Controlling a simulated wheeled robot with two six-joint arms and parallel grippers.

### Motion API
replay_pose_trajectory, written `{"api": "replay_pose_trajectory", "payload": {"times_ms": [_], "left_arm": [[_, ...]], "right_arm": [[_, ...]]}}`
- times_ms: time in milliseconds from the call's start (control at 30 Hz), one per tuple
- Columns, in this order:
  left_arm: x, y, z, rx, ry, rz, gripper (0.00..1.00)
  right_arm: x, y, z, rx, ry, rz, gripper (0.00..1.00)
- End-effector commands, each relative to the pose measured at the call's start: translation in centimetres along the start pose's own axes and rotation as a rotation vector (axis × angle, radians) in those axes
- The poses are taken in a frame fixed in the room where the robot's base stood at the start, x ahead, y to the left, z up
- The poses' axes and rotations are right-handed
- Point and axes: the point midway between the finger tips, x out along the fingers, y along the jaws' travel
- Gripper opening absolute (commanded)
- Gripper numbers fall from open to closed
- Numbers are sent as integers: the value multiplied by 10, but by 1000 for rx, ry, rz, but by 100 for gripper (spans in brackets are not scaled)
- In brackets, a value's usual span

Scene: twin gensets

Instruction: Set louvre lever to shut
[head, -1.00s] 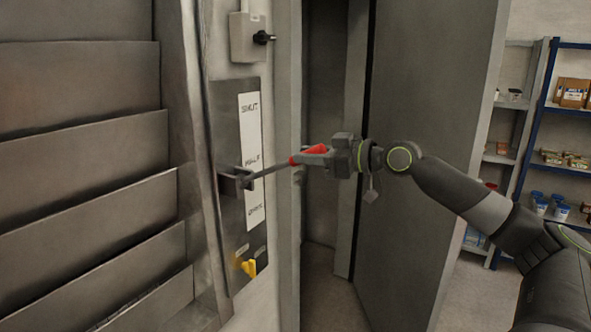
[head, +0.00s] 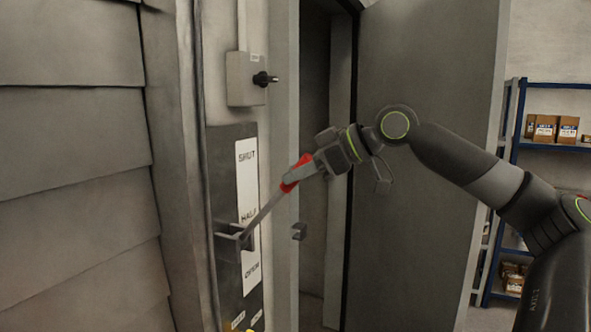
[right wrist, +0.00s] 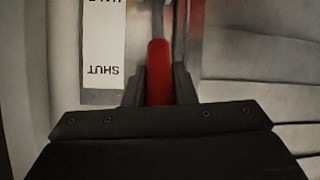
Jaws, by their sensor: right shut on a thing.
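The louvre lever (head: 262,214) is a grey bar with a red grip (head: 297,173). It sticks out from a slotted bracket on a dark wall plate (head: 223,180) and slants up to the right. A white label strip (head: 250,220) reads SHUT at the top, HALF in the middle and OPEN at the bottom. My right gripper (head: 304,168) is shut on the red grip; the right wrist view shows the grip (right wrist: 160,75) between the fingers. The louvre slats (head: 75,140) at the left lie nearly flat, overlapping. My left gripper is not in view.
A grey box with a black knob (head: 245,78) is on the wall above the plate. A tall grey door (head: 425,90) stands open behind my right arm. Blue-framed shelves with boxes (head: 550,128) stand at the far right.

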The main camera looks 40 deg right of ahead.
Motion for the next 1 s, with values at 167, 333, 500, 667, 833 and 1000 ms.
{"api": "replay_pose_trajectory", "payload": {"times_ms": [167, 333, 500, 667, 833, 1000], "left_arm": [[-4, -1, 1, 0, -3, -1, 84], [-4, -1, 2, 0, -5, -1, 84], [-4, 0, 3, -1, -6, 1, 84], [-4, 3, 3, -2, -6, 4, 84], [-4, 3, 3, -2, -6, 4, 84], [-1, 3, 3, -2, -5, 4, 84]], "right_arm": [[-3, 0, -2, 2, -11, -1, 0], [-3, 1, -2, 3, -10, -1, 0], [-3, 1, -3, 4, -7, 1, 0], [-3, 1, -3, 3, -8, 0, 45], [-3, 0, -2, 2, -11, -1, 46], [-3, 0, -1, 1, -12, -1, 46]]}}
